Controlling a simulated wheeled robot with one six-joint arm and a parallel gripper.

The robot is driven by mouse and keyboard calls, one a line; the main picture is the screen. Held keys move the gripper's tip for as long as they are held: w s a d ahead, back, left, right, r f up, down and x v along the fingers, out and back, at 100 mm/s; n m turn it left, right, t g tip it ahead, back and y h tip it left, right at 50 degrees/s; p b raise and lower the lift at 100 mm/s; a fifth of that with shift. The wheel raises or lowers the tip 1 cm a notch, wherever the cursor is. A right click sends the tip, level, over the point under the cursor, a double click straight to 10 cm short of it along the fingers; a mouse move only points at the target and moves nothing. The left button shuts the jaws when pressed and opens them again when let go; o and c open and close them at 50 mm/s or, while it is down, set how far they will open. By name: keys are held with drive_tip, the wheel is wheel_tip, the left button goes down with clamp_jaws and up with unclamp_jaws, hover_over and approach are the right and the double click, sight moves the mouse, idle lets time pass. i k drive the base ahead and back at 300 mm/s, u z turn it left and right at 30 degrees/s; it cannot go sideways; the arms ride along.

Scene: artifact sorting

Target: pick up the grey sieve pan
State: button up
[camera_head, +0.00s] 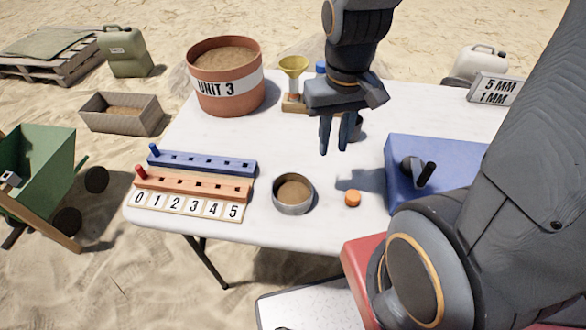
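The grey sieve pan (307,204) is a small round metal pan near the front edge of the white table. Its inside looks brown, like a mesh or soil; I cannot tell which. My gripper (335,150) hangs above the table, behind and to the right of the pan. Its two fingers point down with a gap between them and nothing held. It is apart from the pan.
A peg board (190,187) with number labels lies left of the pan. An orange cap (353,198) and a blue box (440,160) with a handle are to its right. A large "UNIT 3" pot (228,98) and yellow funnel (293,66) stand behind.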

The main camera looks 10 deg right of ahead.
sight(292, 192)
drive_tip(key=z, duration=0.6)
drive_tip(key=k, duration=1.75)
drive_tip(key=u, duration=0.45)
